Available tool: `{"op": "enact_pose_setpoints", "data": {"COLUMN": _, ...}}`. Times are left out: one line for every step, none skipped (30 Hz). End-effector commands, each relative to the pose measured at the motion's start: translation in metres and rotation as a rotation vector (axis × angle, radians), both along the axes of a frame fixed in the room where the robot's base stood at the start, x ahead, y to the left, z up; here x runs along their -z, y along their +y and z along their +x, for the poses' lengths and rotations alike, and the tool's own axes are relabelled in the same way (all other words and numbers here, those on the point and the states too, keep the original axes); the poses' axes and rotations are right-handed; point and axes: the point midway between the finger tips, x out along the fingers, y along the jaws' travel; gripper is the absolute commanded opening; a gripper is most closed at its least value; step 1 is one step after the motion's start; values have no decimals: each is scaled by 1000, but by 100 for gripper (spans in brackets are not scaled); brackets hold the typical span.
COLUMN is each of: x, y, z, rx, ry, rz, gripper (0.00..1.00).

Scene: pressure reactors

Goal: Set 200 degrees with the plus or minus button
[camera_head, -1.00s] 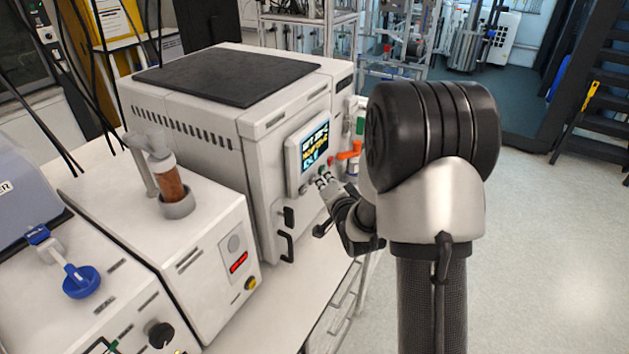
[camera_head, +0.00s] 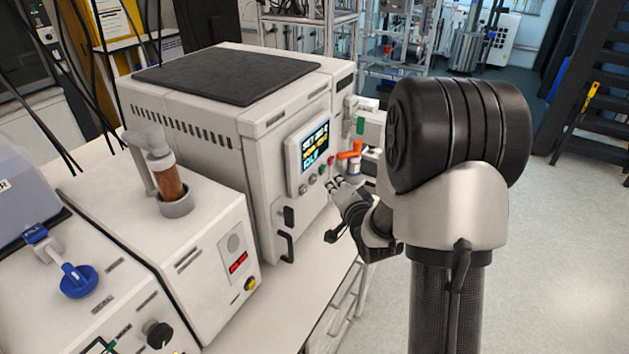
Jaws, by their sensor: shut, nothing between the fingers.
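The white reactor cabinet (camera_head: 262,190) stands on the bench with a dark mat on top. Its control panel has a lit screen (camera_head: 314,147) with white, yellow and cyan lines; the lowest line seems to read "IDLE", and the set value is too small to read surely. I cannot tell which are plus and minus. My gripper (camera_head: 334,183) is shut and empty, just in front of and to the right of the buttons, seemingly apart from the panel.
An orange-handled valve (camera_head: 349,151) sits right of the panel, close to my gripper. A black door handle (camera_head: 287,246) sticks out below. Open floor lies at right.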

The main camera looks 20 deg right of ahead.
Motion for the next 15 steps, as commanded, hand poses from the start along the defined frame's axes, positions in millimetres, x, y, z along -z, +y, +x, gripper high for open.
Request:
{"op": "enact_pose_setpoints", "data": {"x": 0, "y": -4, "z": -5, "rx": 3, "ry": -1, "rz": 0, "gripper": 0}}
{"op": "enact_pose_setpoints", "data": {"x": 1, "y": -6, "z": -7, "rx": 3, "ry": -1, "rz": 0, "gripper": 0}}
{"op": "enact_pose_setpoints", "data": {"x": 1, "y": -8, "z": -11, "rx": 2, "ry": 0, "rz": 0, "gripper": 0}}
{"op": "enact_pose_setpoints", "data": {"x": 1, "y": -10, "z": -13, "rx": 3, "ry": 1, "rz": 0, "gripper": 0}}
{"op": "enact_pose_setpoints", "data": {"x": 1, "y": -12, "z": -15, "rx": 4, "ry": 0, "rz": 0, "gripper": 0}}
{"op": "enact_pose_setpoints", "data": {"x": 1, "y": -15, "z": -18, "rx": 3, "ry": 1, "rz": 0, "gripper": 0}}
{"op": "enact_pose_setpoints", "data": {"x": 1, "y": -16, "z": -20, "rx": 3, "ry": 1, "rz": 0, "gripper": 0}}
{"op": "enact_pose_setpoints", "data": {"x": 1, "y": -18, "z": -22, "rx": 3, "ry": 0, "rz": 1, "gripper": 0}}
{"op": "enact_pose_setpoints", "data": {"x": 1, "y": -19, "z": -25, "rx": 2, "ry": 1, "rz": 2, "gripper": 0}}
{"op": "enact_pose_setpoints", "data": {"x": 1, "y": -20, "z": -26, "rx": 2, "ry": 0, "rz": 1, "gripper": 0}}
{"op": "enact_pose_setpoints", "data": {"x": 0, "y": -21, "z": -27, "rx": 2, "ry": 0, "rz": 1, "gripper": 0}}
{"op": "enact_pose_setpoints", "data": {"x": 0, "y": -22, "z": -28, "rx": 2, "ry": 0, "rz": 1, "gripper": 0}}
{"op": "enact_pose_setpoints", "data": {"x": 0, "y": -22, "z": -28, "rx": 0, "ry": 0, "rz": 1, "gripper": 0}}
{"op": "enact_pose_setpoints", "data": {"x": 0, "y": -22, "z": -28, "rx": 0, "ry": 0, "rz": 1, "gripper": 0}}
{"op": "enact_pose_setpoints", "data": {"x": 0, "y": -22, "z": -28, "rx": 0, "ry": 0, "rz": 1, "gripper": 0}}
